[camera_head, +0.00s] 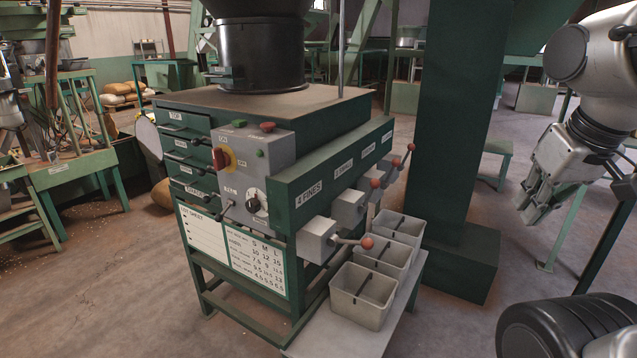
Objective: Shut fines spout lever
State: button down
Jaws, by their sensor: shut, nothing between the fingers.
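The green sorting machine has a plate reading "4 FINES" (309,193) on its side. Below it is the grey fines spout box (317,240). The fines lever (348,241) sticks out from this box to the right, close to level, and ends in a red ball knob (367,243). It lies above the nearest grey bin (362,297). My gripper (531,212) is at the right, shut and empty, pointing down and to the left. It is well apart from the lever.
Other spouts (347,208) with red-knobbed levers (375,183) line the machine's side farther back. Several grey bins (400,228) stand on a low bench (312,343). A thick green post (456,120) stands between the machine and my gripper. Floor (455,325) is clear at the front.

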aim_at(368, 244)
jog(key=k+l+u, duration=0.15)
jog(key=k, duration=0.35)
jog(key=k+u, duration=0.15)
jog(key=k, duration=0.35)
